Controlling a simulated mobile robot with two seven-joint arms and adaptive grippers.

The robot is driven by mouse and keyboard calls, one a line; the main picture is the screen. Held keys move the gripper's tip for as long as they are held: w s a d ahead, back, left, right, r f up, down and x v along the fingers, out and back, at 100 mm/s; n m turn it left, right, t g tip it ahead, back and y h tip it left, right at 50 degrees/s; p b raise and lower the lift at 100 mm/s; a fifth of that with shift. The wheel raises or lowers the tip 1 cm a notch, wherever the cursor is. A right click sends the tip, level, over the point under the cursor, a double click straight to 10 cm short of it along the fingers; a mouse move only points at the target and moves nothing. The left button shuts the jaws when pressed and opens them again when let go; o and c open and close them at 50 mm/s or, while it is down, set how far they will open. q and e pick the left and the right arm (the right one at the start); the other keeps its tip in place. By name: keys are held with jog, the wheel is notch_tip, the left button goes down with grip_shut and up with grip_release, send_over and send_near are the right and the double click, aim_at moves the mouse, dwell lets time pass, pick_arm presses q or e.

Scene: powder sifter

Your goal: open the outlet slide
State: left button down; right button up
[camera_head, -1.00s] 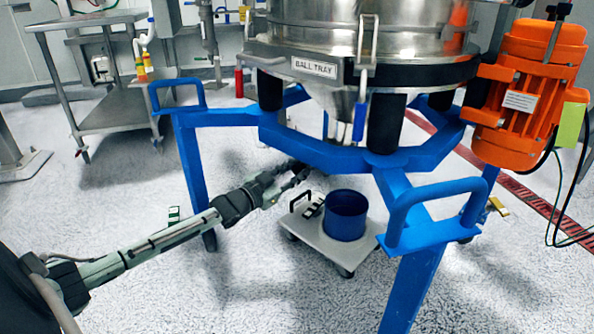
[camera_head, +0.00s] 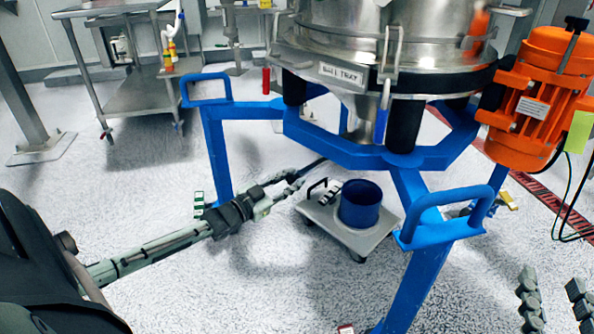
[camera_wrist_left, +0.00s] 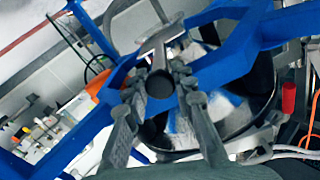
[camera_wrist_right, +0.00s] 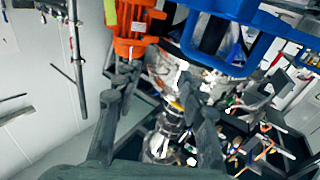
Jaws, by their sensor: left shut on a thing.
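The sifter's steel outlet spout (camera_head: 361,126) hangs below the bowl, partly hidden by the blue frame. A flat T-shaped metal piece (camera_wrist_left: 160,40) lies just beyond the knob. A thin dark bar (camera_head: 314,164) runs from the fingers towards the outlet. How far the slide is out is hidden. My right gripper (camera_head: 556,300) is open and empty at the lower right.
A blue bucket (camera_head: 361,212) stands on a low wheeled platform (camera_head: 325,217) beneath the sifter. The blue frame's legs and handles (camera_head: 445,215) surround it. An orange motor (camera_head: 535,100) is at the right.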

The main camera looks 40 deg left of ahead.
pick_arm(q)
jog(key=shift+s, duration=0.25)
pick_arm(e)
jog(key=shift+d+f+g+h, duration=0.2)
jog(key=shift+f+g+h, duration=0.1)
jog(key=shift+f, duration=0.35)
pick_arm(q)
jog(key=c, duration=1.2)
grip_release()
jog(key=s, duration=0.4)
jog(key=s+a, duration=0.1)
jog(key=s, duration=0.6)
jog(key=shift+s+a, duration=0.4)
